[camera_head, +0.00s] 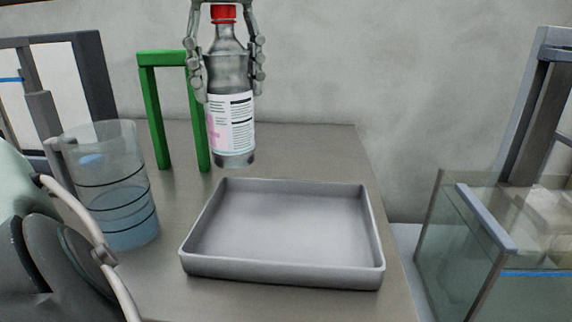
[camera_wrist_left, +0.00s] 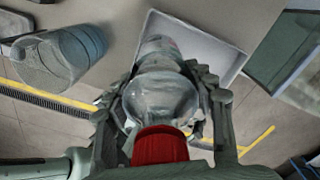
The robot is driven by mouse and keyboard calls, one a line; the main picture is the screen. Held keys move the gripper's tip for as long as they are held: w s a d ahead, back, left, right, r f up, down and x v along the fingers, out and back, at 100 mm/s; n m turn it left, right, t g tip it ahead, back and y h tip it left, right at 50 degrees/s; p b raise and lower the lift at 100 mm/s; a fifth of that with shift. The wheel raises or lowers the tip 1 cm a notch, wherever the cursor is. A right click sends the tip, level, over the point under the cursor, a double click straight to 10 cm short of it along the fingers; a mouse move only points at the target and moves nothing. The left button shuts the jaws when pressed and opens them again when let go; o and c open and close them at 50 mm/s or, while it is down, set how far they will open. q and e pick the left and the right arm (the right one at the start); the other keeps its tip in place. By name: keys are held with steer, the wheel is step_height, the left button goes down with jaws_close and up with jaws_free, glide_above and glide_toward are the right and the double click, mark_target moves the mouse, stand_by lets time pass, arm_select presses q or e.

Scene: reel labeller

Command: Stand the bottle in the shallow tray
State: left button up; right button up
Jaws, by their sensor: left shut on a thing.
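The bottle (camera_head: 231,120) is clear, with a red cap and a white and pink label. My left gripper (camera_head: 232,88) is shut on its upper body from above and holds it upright in the air. The bottle's base is above the table's far part, near the tray's back left edge. The shallow tray (camera_head: 283,278) is grey, rectangular and empty on the table. In the left wrist view the bottle (camera_wrist_left: 163,95) sits between the fingers, red cap nearest, with part of the tray (camera_wrist_left: 228,62) beyond it. My right gripper is not seen.
A clear measuring beaker (camera_head: 118,190) with dark rings and bluish liquid stands left of the tray. A green frame (camera_head: 157,120) stands behind it. A glass tank (camera_head: 470,240) is at the right, past the table's edge.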

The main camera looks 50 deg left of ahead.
arm_select(q)
steer(key=w+d+f, duration=0.2)
steer(key=d+f, duration=0.7)
steer(key=shift+w+f+p, duration=0.25)
steer(key=shift+f+p, duration=0.05)
steer(key=shift+p, duration=0.1)
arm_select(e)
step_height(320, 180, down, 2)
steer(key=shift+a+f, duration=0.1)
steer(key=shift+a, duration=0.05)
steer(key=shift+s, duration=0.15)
arm_select(q)
steer(key=o, duration=1.3)
steer(key=shift+f, duration=0.1)
steer(key=o, duration=0.4)
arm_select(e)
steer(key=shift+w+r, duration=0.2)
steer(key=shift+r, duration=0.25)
arm_select(q)
steer(key=shift+r, duration=0.2)
